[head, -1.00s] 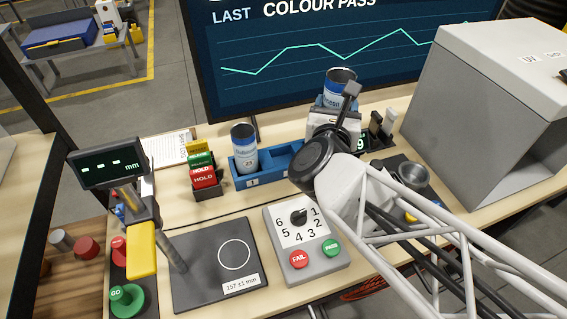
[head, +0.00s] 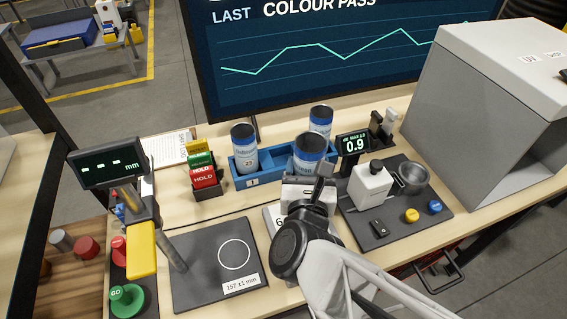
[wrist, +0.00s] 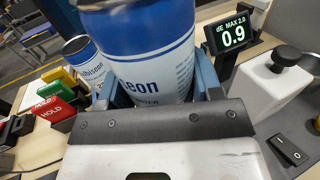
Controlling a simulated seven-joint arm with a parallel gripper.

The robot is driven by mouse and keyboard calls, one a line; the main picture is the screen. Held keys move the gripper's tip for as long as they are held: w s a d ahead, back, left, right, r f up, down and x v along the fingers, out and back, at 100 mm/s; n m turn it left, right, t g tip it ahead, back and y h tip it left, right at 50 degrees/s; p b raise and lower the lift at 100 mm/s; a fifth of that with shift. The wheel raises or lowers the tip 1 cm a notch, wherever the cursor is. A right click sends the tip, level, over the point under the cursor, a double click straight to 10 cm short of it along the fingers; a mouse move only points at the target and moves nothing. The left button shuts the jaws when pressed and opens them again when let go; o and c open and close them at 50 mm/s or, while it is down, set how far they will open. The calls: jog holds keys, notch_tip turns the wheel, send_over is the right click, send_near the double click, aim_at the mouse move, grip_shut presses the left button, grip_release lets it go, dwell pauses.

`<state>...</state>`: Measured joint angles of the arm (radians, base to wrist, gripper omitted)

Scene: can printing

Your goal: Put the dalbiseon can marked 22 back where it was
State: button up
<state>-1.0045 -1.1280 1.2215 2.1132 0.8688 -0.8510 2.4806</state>
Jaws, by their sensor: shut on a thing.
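My gripper (head: 306,172) is shut on a blue-and-white can (head: 309,148). The held can also fills the top of the wrist view (wrist: 150,50), upright or nearly so. Its number cannot be read. In the head view it overlaps the blue rack (head: 240,178); whether it touches the rack is unclear. A can marked 23 (head: 244,150) stands in the rack's left slot, and also shows at left in the wrist view (wrist: 85,62). Another matching can (head: 320,122) stands behind the held can toward the rack's right end; its lower part is hidden.
A display reading 0.9 (head: 354,144) and a white device (head: 371,183) stand right of the held can. Coloured HOLD cards (head: 203,172) stand left of the rack. A dark pad with a white circle (head: 205,268) lies clear in front. A large grey box (head: 490,90) stands at right.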

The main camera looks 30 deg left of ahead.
jog(key=shift+w+a, duration=0.1)
jog(key=w+a+f, duration=0.1)
jog(key=w+a, duration=0.9)
jog(key=w, duration=0.1)
jog(key=shift+w+a+f, duration=0.25)
jog(key=shift+a, duration=0.15)
dwell(0.3)
jog(key=shift+f, duration=0.1)
jog(key=shift+f, duration=1.65)
jog(key=shift+f, duration=0.6)
jog(key=o, duration=1)
jog(key=shift+c, duration=0.2)
